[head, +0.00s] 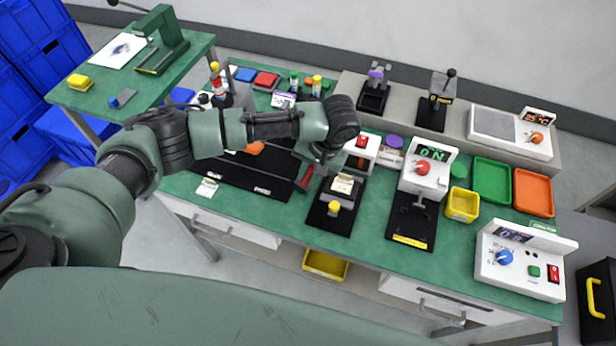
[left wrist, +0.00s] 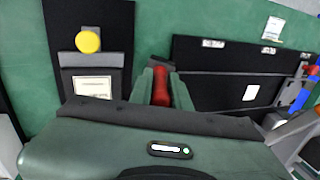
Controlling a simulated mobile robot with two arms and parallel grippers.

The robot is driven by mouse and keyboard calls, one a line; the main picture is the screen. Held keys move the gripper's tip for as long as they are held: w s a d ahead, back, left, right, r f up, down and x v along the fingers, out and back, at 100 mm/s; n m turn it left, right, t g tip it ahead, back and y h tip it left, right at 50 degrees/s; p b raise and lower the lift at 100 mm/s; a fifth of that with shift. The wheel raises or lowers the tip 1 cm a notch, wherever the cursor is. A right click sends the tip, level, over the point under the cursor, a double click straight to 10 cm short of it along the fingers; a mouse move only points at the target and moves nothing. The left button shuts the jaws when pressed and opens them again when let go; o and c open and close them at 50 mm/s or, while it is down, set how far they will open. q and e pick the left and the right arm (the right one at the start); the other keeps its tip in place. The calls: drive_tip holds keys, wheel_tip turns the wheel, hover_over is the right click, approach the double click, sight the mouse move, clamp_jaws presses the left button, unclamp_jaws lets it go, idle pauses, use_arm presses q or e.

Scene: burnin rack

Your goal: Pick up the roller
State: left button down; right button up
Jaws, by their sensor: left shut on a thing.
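My left gripper (head: 312,168) reaches down over the green workbench, at the right end of a black tool mat (head: 232,178). In the left wrist view its two green fingers (left wrist: 162,92) are closed on both sides of a red handle (left wrist: 161,84). The red handle also shows just below the gripper in the head view (head: 304,180). I take it for the roller's handle; its working end is hidden by the gripper, so I cannot tell its shape. I cannot tell whether the handle is clear of the bench. My right gripper is not in view.
A black fixture with a yellow knob (head: 334,208) stands close to the right of the gripper. A press with a red knob (head: 422,168), a yellow bin (head: 462,204) and a white control box (head: 518,262) are further right. Bottles (head: 216,82) crowd the bench behind the arm.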

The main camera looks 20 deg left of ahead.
use_arm(q)
wheel_tip(320, 180, up, 13)
drive_tip(key=shift+r+b, duration=0.15)
drive_tip(key=shift+b, duration=0.8)
wheel_tip(320, 180, up, 6)
drive_tip(key=a+r+n+h+b, duration=0.1)
drive_tip(key=a+n+h+b, duration=0.1)
drive_tip(key=h+b, duration=0.1)
drive_tip(key=shift+g, duration=0.3)
wheel_tip(320, 180, down, 20)
drive_tip(key=p, duration=0.2)
drive_tip(key=shift+a+r+p, duration=0.15)
drive_tip(key=shift+p, duration=0.15)
drive_tip(key=shift+f, duration=0.6)
drive_tip(key=c, duration=1.3)
unclamp_jaws()
drive_tip(key=shift+r, duration=0.1)
